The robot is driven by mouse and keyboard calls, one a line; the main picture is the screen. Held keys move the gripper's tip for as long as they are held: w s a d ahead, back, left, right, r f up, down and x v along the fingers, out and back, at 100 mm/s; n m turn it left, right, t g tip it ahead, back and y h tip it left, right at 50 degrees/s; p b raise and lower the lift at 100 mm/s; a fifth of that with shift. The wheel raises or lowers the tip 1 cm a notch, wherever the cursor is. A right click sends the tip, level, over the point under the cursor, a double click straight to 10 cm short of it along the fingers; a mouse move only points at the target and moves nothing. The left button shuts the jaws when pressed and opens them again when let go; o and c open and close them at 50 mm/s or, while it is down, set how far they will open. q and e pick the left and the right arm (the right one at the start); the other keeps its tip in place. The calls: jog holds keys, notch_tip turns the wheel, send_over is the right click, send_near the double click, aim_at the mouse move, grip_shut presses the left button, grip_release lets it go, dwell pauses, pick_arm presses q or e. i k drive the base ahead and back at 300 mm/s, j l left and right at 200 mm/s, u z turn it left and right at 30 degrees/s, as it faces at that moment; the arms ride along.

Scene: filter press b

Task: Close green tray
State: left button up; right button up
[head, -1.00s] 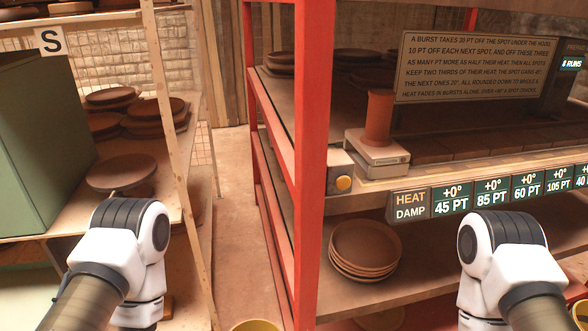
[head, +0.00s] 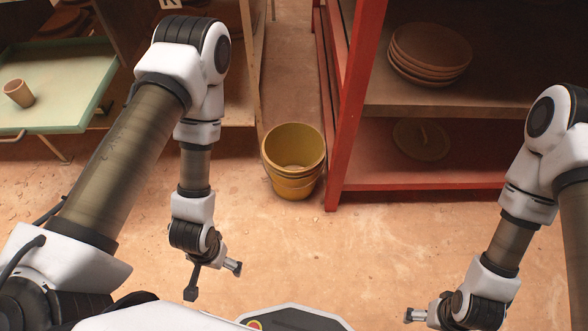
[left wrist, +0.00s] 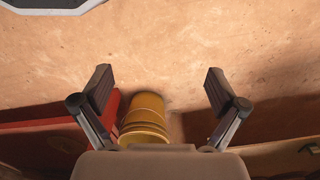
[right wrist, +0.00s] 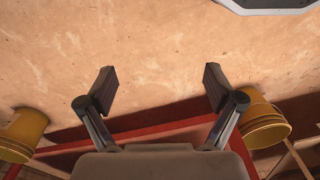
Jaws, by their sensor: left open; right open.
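The pale green tray (head: 75,85) shows at the upper left of the head view, pulled out from the wooden shelf unit. A small clay cup (head: 18,93) stands on it, and a bar handle (head: 12,137) shows at its front edge. My left gripper (head: 214,281) hangs low over the floor, to the right of and nearer than the tray, open and empty. It also shows open in the left wrist view (left wrist: 157,85). My right gripper (head: 414,314) is at the lower right, far from the tray. In the right wrist view (right wrist: 160,88) it is open and empty.
Yellow buckets (head: 293,160) stand stacked on the floor between the wooden unit and the red-framed rack (head: 350,110). The rack holds stacked clay plates (head: 430,55). The floor (head: 300,240) in front is clear.

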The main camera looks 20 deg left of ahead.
aim_at(68, 79)
jog(key=u, duration=0.4)
jog(key=k+j+u, duration=0.1)
jog(key=u, duration=0.3)
jog(key=j+u, duration=0.1)
jog(key=u, duration=0.3)
jog(key=j+u, duration=0.1)
jog(key=u, duration=0.35)
jog(key=j+u, duration=0.15)
jog(key=u, duration=0.25)
jog(key=k, duration=0.05)
